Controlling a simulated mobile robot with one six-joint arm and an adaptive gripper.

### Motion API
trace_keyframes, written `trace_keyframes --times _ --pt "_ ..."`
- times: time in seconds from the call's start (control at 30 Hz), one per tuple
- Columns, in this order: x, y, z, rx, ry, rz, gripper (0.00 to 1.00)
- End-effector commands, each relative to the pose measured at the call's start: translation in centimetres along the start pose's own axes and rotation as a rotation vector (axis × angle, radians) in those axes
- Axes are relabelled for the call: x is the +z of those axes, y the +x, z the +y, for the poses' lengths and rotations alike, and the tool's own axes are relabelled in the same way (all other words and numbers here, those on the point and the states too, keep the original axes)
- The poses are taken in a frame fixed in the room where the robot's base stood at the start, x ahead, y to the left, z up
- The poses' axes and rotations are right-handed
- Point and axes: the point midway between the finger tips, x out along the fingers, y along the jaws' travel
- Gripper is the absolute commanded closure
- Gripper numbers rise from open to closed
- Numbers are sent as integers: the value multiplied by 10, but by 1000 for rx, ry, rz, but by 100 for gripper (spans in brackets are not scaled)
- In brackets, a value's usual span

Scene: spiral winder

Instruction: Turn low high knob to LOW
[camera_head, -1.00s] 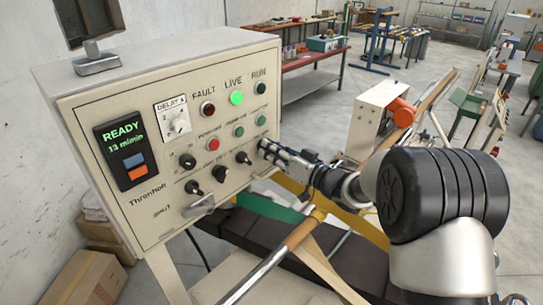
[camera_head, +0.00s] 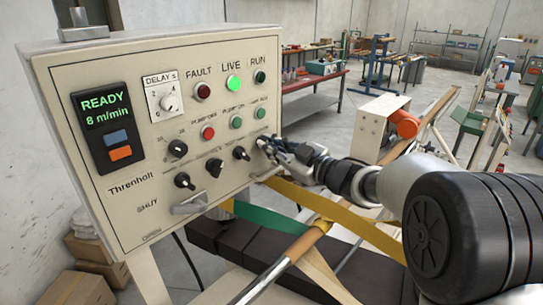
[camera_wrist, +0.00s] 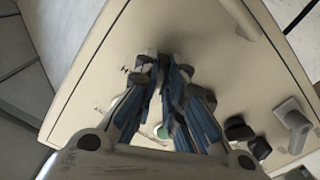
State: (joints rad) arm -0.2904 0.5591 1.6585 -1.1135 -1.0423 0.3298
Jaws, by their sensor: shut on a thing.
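The cream control panel (camera_head: 130,190) stands at the left with its display reading READY, 8 m/min. My gripper (camera_head: 265,145) is at the panel's right side, at the right end of the lower knob row. In the wrist view my gripper (camera_wrist: 163,64) has its blue-padded fingers drawn together at the panel face. The low high knob appears to be between the fingertips, which hide it, so its pointer cannot be seen. Small markings beside the fingertips are too blurred to read.
Other black knobs (camera_head: 240,153) sit just left of my gripper, below the coloured push buttons (camera_head: 236,122). A metal handle (camera_head: 190,205) juts out lower down. A wooden roller bar (camera_head: 300,246) and yellow strap (camera_head: 345,228) lie below my arm.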

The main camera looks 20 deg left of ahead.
Motion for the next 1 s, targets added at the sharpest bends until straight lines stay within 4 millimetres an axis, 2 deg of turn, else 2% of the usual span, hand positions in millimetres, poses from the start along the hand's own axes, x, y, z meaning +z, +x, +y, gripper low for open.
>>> trace_keyframes --times 0.3,0.87,0.9,1.0 --pt "1 0 -1 -1 -131 -1 100" --pt "0 0 0 -1 -161 -1 100" --pt "0 0 0 -1 -161 -1 89" --pt "0 0 0 -1 -160 0 82"
